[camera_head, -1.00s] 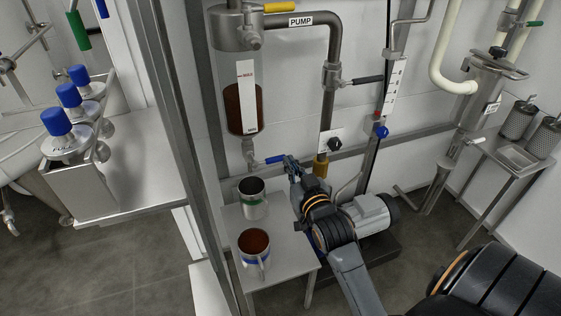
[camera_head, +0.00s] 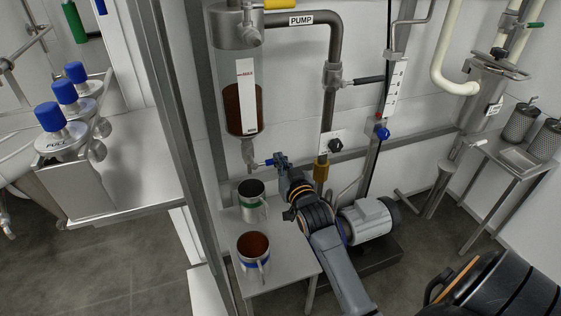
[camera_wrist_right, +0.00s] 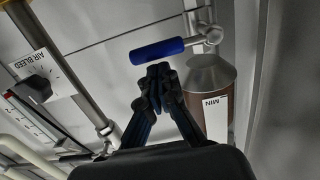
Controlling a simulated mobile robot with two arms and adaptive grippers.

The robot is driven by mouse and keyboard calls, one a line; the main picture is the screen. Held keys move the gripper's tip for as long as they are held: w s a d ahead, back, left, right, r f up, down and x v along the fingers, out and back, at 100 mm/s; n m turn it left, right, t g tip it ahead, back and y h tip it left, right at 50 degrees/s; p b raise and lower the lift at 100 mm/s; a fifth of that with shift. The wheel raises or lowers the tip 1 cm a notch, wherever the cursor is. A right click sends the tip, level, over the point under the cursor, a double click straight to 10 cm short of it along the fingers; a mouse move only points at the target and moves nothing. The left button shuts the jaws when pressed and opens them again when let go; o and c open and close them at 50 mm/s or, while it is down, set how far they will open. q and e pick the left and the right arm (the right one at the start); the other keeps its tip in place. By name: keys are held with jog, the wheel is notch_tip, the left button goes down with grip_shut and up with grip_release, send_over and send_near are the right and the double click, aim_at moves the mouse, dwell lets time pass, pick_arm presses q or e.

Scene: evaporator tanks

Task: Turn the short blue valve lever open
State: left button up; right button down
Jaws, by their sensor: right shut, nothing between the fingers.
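The short blue valve lever (camera_head: 266,163) sticks out to the right from the valve (camera_head: 249,158) under the glass vessel with brown liquid (camera_head: 243,108). In the right wrist view the blue lever (camera_wrist_right: 157,51) lies just beyond my fingertips, with its metal joint at the right end. My right gripper (camera_head: 278,160) is at the lever's free end in the head view and hides part of it. In the right wrist view the right gripper (camera_wrist_right: 158,70) is shut, fingertips together, with nothing between them. Whether it touches the lever I cannot tell. My left gripper is not in view.
A green-banded mug (camera_head: 251,208) and a blue-banded mug with brown liquid (camera_head: 253,262) stand on the small table (camera_head: 285,275) below the valve. A motor (camera_head: 367,222) is right of my arm. A steel post (camera_head: 180,140) stands left.

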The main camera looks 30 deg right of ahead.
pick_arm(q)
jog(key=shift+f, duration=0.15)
pick_arm(e)
jog(key=shift+f+m, duration=0.1)
jog(key=shift+m, duration=0.2)
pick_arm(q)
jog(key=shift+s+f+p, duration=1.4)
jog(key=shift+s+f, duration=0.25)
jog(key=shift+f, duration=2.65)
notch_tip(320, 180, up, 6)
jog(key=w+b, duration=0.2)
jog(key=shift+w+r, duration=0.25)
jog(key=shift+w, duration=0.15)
pick_arm(e)
jog(key=a+f+m, duration=0.2)
jog(key=f+m, duration=0.2)
jog(key=m, duration=0.4)
jog(key=w+a+f+m, duration=0.1)
jog(key=a+f+m, duration=0.1)
jog(key=f+m, duration=0.3)
jog(key=shift+a+m+t+y, duration=0.25)
jog(key=shift+m+t+y, duration=0.15)
jog(key=shift+m, duration=1.7)
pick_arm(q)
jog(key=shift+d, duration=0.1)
pick_arm(e)
jog(key=shift+d, duration=0.1)
